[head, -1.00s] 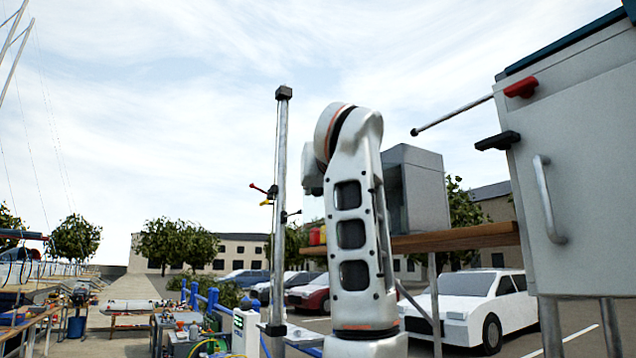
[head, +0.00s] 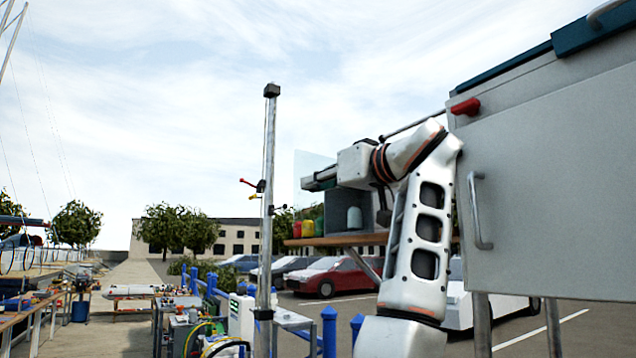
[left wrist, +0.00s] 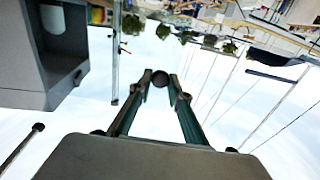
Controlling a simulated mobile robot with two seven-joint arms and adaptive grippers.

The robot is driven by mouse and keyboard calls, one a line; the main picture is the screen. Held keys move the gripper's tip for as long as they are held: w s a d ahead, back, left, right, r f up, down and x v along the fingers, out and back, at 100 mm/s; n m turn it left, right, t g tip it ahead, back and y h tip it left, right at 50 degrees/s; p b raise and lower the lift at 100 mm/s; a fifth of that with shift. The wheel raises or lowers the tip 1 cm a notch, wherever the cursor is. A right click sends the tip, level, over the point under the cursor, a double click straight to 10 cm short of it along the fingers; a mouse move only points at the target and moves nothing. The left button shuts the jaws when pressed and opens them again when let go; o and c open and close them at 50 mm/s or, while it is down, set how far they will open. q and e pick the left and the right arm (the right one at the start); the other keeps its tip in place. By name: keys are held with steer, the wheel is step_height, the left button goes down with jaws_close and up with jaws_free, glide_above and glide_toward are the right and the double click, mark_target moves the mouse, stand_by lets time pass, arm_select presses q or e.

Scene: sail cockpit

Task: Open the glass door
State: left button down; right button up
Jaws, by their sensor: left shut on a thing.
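The glass door (head: 311,165) is a clear pane in the head view, standing out to the left of a small grey cabinet (head: 338,208) on a wooden shelf (head: 340,240). The cabinet's open side shows a pale jar (head: 354,217). My left gripper (head: 310,182) reaches left across the cabinet to the pane. In the left wrist view, the left gripper (left wrist: 159,82) has its fingers closed around a dark round knob (left wrist: 160,78). The pane can hardly be made out there. The cabinet (left wrist: 25,60) is at the upper left. My right gripper is not in view.
A large grey locker (head: 560,170) with a bar handle stands close on the right. A metal post (head: 268,200) with small coloured levers rises left of the shelf. Red and yellow jars (head: 302,229) show near the pane. Open sky lies above.

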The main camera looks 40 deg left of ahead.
arm_select(q)
steer(key=shift+d+n+g, duration=0.3)
steer(key=shift+d+g, duration=0.2)
steer(key=c, duration=1.9)
jaws_free()
steer(key=shift+a, duration=0.1)
